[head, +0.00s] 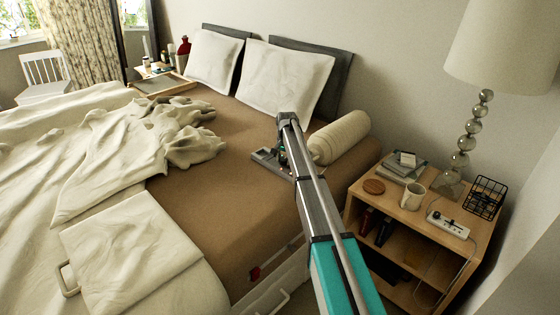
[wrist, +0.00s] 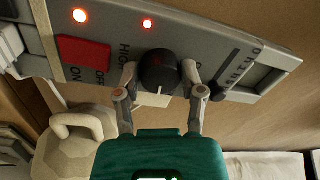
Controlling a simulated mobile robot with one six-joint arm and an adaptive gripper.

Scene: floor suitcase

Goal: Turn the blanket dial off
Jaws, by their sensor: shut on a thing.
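The blanket control panel (wrist: 215,60) is a grey box that slants across the top of the wrist view. In the head view the panel (head: 264,160) lies on the brown bed top near the bolster. Its round black dial (wrist: 158,72) has a white mark at its lower edge in the wrist view. HIGH is printed left of the dial. My gripper (wrist: 160,85) is shut on the dial, one finger on each side. In the head view my gripper (head: 284,156) is at the panel, partly hidden by my arm.
The panel also has a red ON/OFF rocker (wrist: 83,53), two lit red lamps (wrist: 80,15) and a slider (wrist: 217,94). A cream bolster (head: 340,137) lies close right of my gripper. A nightstand (head: 455,250) with a mug (head: 412,195) and lamp (head: 465,140) stands right.

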